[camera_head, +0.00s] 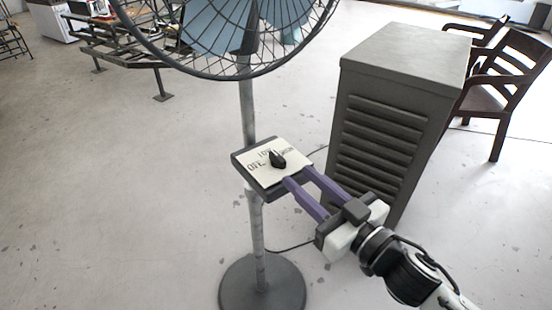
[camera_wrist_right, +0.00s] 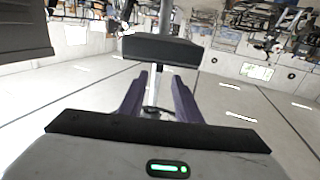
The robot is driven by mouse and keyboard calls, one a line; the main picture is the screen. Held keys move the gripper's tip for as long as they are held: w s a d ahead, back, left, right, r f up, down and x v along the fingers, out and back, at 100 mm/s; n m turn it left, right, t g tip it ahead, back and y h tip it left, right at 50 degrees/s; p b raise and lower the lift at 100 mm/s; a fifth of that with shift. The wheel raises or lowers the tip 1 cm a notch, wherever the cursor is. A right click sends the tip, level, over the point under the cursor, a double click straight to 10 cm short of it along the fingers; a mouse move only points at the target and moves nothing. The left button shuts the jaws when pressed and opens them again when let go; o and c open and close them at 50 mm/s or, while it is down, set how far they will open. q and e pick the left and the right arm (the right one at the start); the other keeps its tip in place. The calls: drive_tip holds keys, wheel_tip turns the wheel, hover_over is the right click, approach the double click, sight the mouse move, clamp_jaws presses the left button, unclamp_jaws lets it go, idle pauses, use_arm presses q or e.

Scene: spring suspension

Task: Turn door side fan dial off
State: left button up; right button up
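The fan (camera_head: 232,30) stands on a grey pole with a round base (camera_head: 262,288). Its control box (camera_head: 268,168) has a pale top plate with lettering and a black dial (camera_head: 277,159) on it. My right gripper (camera_head: 297,177) is open, its two purple fingers parted at the near right edge of the box. Nothing shows between the fingers, and the dial lies a little beyond their tips. In the right wrist view the fingers (camera_wrist_right: 159,85) are apart, with the dark side of the box (camera_wrist_right: 160,48) ahead of them. My left gripper is not in view.
A grey louvred cabinet (camera_head: 394,115) stands close to the right of the box and my right arm. Wooden chairs (camera_head: 507,88) are behind it. A bench (camera_head: 130,45) is at the back left. The floor at left is clear.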

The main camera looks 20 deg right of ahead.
sight(284, 164)
drive_tip(key=p+x, duration=0.1)
drive_tip(key=x, duration=0.9)
drive_tip(key=shift+f, duration=0.1)
drive_tip(key=shift+d, duration=0.1)
clamp_jaws()
